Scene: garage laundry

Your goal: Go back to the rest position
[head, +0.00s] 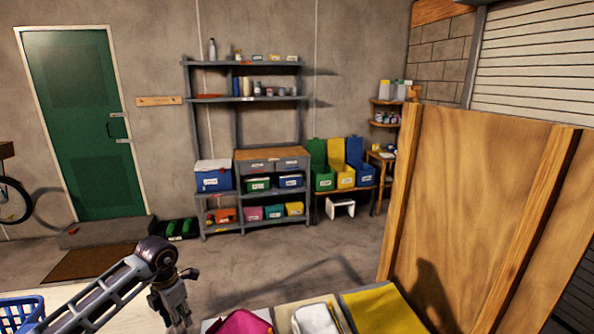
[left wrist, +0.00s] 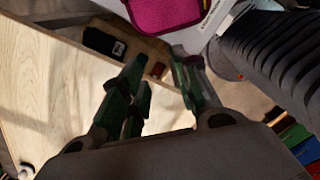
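My left gripper (head: 172,300) hangs over the light wooden table near the bottom of the head view, beside a magenta item. In the left wrist view my left gripper (left wrist: 162,68) has its two green-padded fingers spread apart, with nothing between them. My right gripper is in neither view. The magenta item (left wrist: 165,12) lies beyond the fingertips at the top of the left wrist view; it also shows in the head view (head: 238,322).
A blue basket (head: 22,312) is at the lower left. A white item (head: 315,318) and yellow cloth (head: 382,310) lie right of the magenta item. A tall wooden panel (head: 480,190) blocks the right side. A black labelled object (left wrist: 103,43) lies near the wood surface. Open floor lies beyond.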

